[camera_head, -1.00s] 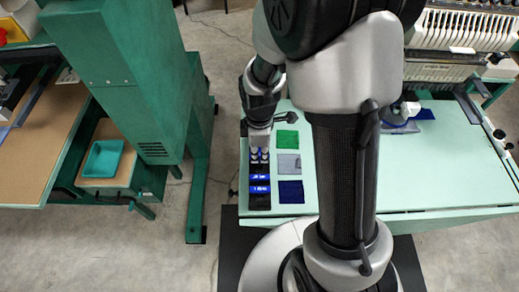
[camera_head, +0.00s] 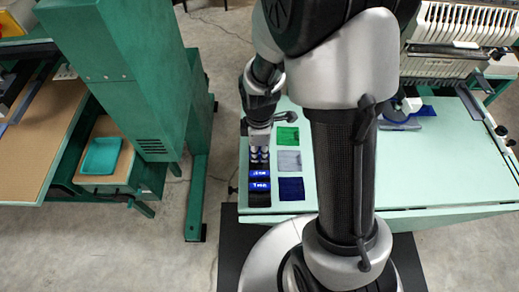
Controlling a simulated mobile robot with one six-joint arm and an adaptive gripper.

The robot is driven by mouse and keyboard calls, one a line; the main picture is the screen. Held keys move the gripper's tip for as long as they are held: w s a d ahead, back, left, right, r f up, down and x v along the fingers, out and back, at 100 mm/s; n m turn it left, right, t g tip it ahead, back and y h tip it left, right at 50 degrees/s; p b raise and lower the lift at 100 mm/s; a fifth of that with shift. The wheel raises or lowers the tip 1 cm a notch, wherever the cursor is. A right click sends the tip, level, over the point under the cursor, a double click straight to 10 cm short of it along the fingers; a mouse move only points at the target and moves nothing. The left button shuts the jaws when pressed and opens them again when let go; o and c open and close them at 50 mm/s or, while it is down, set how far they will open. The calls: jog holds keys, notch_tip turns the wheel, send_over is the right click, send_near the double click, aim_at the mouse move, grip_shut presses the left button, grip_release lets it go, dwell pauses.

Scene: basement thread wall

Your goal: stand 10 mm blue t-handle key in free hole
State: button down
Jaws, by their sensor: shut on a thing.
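My gripper (camera_head: 259,153) points down over the far part of a black holder strip (camera_head: 259,199) on the left end of the pale green table. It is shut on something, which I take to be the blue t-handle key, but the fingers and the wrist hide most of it. Two blue t-handles (camera_head: 260,173) with white markings lie across the holder, just nearer than my gripper; the nearer one (camera_head: 260,186) shows a white size mark that I cannot read surely. The free hole is not visible from here.
Right of the holder lie a green cloth (camera_head: 287,136), a grey cloth (camera_head: 289,161) and a dark blue cloth (camera_head: 291,189). A green machine column (camera_head: 125,80) stands to the left. The table's right part (camera_head: 440,170) is clear.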

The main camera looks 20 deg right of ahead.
jog(key=shift+f, duration=0.2)
jog(key=shift+f+b, duration=0.6)
jog(key=shift+f, duration=0.05)
jog(key=c, duration=1.4)
grip_release()
jog(key=shift+r, duration=0.1)
jog(key=shift+c, duration=0.2)
notch_tip(320, 180, up, 12)
jog(key=s+r+m+t, duration=0.4)
jog(key=s+r+m, duration=0.8)
jog(key=s+m, duration=0.2)
jog(key=shift+s+r+t, duration=0.3)
jog(key=shift+s, duration=0.25)
